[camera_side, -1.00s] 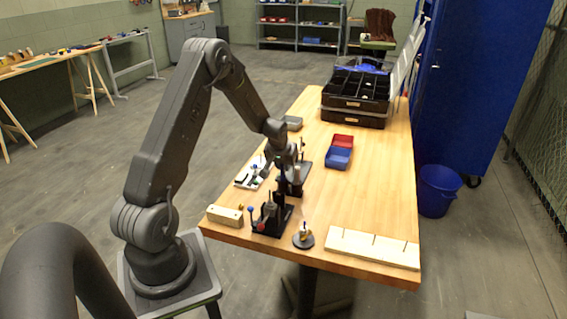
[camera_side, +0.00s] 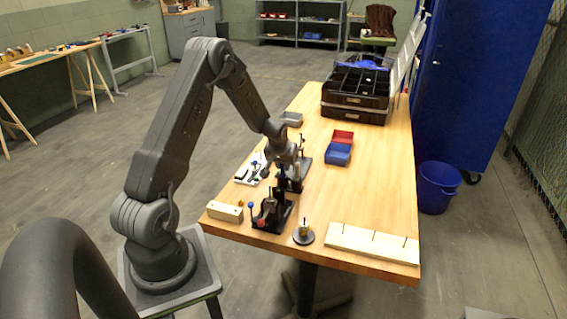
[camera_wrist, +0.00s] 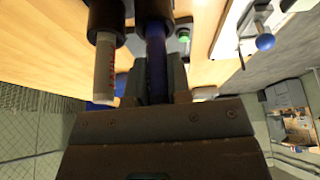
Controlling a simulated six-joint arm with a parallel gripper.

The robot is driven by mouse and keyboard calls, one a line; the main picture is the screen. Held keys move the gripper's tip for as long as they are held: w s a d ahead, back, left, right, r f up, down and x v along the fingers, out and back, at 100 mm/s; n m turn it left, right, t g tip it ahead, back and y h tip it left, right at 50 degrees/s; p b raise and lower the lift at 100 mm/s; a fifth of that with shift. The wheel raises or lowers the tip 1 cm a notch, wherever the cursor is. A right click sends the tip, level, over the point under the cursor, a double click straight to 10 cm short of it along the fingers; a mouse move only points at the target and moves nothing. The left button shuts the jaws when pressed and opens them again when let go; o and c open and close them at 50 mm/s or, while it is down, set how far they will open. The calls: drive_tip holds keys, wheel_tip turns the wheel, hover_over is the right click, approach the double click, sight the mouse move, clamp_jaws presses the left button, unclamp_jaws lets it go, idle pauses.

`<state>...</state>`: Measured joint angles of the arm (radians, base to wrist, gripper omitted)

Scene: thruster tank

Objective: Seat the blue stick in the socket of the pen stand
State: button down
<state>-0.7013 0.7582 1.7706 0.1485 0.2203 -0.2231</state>
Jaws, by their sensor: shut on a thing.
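My gripper (camera_wrist: 160,82) is shut on the blue stick (camera_wrist: 156,55), which stands between its fingers in the wrist view. The stick's far end meets a black cylindrical socket (camera_wrist: 148,8) at the top edge of that view. I cannot tell how deep it sits in it. Beside it, a white stick with red lettering (camera_wrist: 105,65) is in a neighbouring black socket (camera_wrist: 106,18), apart from the blue stick. In the side view my gripper (camera_side: 287,168) is low over a black stand (camera_side: 294,184) near the table's left edge. The blue stick cannot be made out there.
A second black stand (camera_side: 271,217), a wooden block (camera_side: 225,212), a small round holder (camera_side: 303,238) and a slotted board (camera_side: 373,245) are nearer the front. Red (camera_side: 342,137) and blue (camera_side: 338,154) bins lie behind. The table's right middle is clear.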

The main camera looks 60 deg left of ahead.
drive_tip(key=shift+f, duration=0.25)
idle(0.3)
drive_tip(key=c, duration=1)
unclamp_jaws()
drive_tip(key=v, duration=1.1)
drive_tip(key=w+a+v, duration=0.1)
drive_tip(key=v, duration=0.5)
drive_tip(key=shift+r, duration=0.55)
drive_tip(key=shift+d, duration=0.1)
